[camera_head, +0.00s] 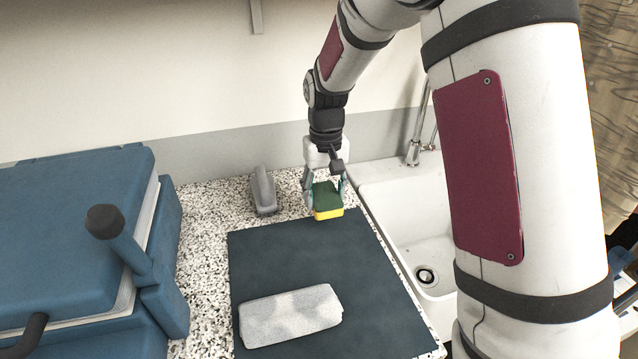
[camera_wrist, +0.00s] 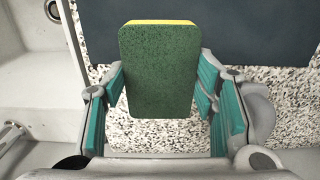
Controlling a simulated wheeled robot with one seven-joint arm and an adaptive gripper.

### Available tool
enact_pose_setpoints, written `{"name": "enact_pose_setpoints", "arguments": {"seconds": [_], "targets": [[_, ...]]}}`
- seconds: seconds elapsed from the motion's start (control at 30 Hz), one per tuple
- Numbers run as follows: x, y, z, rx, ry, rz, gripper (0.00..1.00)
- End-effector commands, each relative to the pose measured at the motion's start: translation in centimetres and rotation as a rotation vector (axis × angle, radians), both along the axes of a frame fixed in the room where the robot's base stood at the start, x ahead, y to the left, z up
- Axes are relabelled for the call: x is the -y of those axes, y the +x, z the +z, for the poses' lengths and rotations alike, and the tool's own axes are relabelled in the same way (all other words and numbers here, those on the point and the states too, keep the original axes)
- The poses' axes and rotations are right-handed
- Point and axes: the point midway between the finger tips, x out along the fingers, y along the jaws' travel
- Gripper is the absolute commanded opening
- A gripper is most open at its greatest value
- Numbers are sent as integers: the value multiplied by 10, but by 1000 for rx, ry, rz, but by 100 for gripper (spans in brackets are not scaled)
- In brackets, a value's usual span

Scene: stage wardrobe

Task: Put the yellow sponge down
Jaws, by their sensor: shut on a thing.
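The yellow sponge (camera_head: 328,201) has a dark green scouring side facing up and a yellow layer beneath. In the head view it is in my gripper (camera_head: 325,184), over the back edge of the dark mat (camera_head: 290,258). In the wrist view the sponge (camera_wrist: 158,72) shows its green face between the teal-padded fingers of my gripper (camera_wrist: 163,95). My gripper is shut on it. I cannot tell how high the sponge is above the surface.
A grey-white block (camera_head: 290,316) lies on the mat's front part. A grey object (camera_head: 263,190) stands on the speckled counter (camera_head: 207,222) left of my gripper. A blue case (camera_head: 70,230) fills the left. A white sink (camera_head: 400,215) with a tap is right.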

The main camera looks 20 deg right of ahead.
Motion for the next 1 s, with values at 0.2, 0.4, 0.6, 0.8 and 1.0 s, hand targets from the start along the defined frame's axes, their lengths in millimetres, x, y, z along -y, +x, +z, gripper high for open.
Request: {"name": "enact_pose_setpoints", "arguments": {"seconds": [0.2, 0.4, 0.6, 0.8, 1.0], "targets": [[11, 53, -7, -1, 0, -2, 19], [18, 88, -9, -1, 1, -1, 19], [20, 99, -10, -1, 1, 0, 19], [21, 102, -27, -6, 1, 0, 19], [21, 103, -45, -1, 1, 1, 19]]}}
